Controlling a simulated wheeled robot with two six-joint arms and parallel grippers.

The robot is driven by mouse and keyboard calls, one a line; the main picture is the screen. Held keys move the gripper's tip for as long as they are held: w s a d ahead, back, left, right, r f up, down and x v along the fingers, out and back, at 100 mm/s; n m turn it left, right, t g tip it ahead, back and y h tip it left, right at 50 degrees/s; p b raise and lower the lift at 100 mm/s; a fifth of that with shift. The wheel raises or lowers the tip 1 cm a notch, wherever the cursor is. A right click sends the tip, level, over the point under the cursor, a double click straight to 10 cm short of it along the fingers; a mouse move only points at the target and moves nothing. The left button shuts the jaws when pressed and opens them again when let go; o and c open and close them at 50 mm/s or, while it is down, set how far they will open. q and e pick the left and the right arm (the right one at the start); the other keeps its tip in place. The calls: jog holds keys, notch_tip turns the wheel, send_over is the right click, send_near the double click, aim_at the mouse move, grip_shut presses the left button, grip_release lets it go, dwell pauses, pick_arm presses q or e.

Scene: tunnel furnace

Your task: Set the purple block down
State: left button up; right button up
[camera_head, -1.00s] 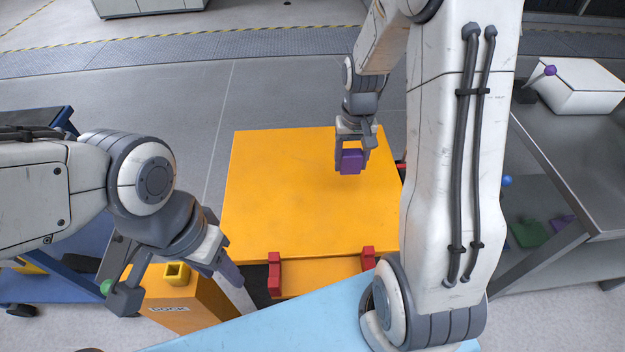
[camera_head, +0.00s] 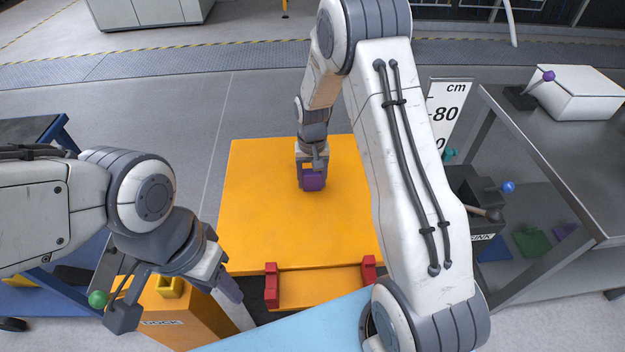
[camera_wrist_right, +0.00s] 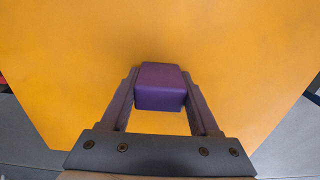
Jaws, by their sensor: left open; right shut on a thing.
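The purple block (camera_head: 313,181) is between the fingers of my right gripper (camera_head: 312,178), over the orange platform (camera_head: 265,215). In the right wrist view the purple block (camera_wrist_right: 160,87) sits between both fingers of my right gripper (camera_wrist_right: 160,100), which is shut on it. The orange surface (camera_wrist_right: 60,60) fills most of that view behind the block. I cannot tell whether the block touches the surface. My left gripper (camera_head: 232,290) is at the lower left, beside the orange dock box, open and holding nothing that I can see.
Two red brackets (camera_head: 271,286) stand at the platform's front edge. An orange dock box (camera_head: 180,310) with a yellow socket (camera_head: 171,286) is at the lower left. A grey bench (camera_head: 560,150) with a white box (camera_head: 575,95) is at right. Most of the orange platform is clear.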

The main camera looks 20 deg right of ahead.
aim_at(312, 172)
jog(key=o, duration=1.4)
jog(key=shift+f, duration=0.1)
jog(key=shift+o, duration=0.2)
notch_tip(312, 172, up, 12)
jog(key=shift+r+p, duration=0.1)
jog(key=shift+p, duration=1.15)
jog(key=s+a+r+n, duration=0.3)
jog(key=s+a+r, duration=0.25)
jog(key=a, duration=0.25)
jog(key=s+a+r+n, duration=0.1)
jog(key=s+a+n, duration=0.2)
jog(key=s, duration=0.9)
jog(key=s+a+r+n+y, duration=0.1)
jog(key=s+a+n, duration=0.3)
jog(key=s, duration=0.8)
jog(key=shift+a+r+n, duration=0.3)
jog(key=shift+r, duration=0.1)
